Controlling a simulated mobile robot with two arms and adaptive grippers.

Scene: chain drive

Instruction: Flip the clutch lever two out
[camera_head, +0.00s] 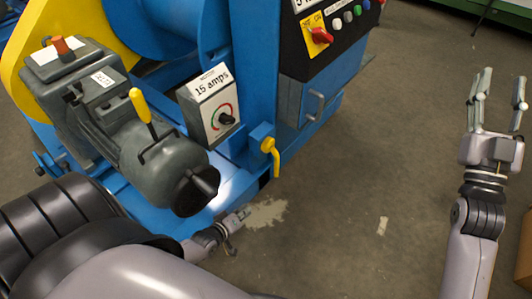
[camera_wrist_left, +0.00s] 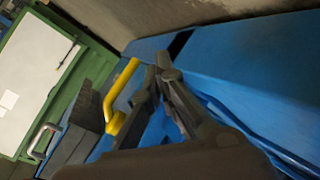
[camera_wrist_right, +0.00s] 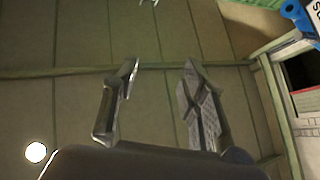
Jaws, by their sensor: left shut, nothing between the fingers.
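Two yellow levers show in the head view, and I cannot tell which is clutch lever two. One yellow lever (camera_head: 270,150) hangs down from a small blue block on the machine's front. The other yellow lever (camera_head: 143,106) stands up on the grey motor housing. My left gripper (camera_head: 246,212) is shut and empty, low by the blue base, below the hanging lever. In the left wrist view, a bent yellow lever (camera_wrist_left: 120,88) is just left of my left gripper's fingers (camera_wrist_left: 157,68); contact is unclear. My right gripper (camera_head: 501,90) is open and empty, far right; its fingers also show in the right wrist view (camera_wrist_right: 160,80).
The grey motor housing (camera_head: 165,160) projects from the blue machine above my left forearm. A box labelled 15 amps (camera_head: 211,105) and a control panel (camera_head: 335,30) are on the machine. Open floor (camera_head: 370,170) lies between machine and right arm.

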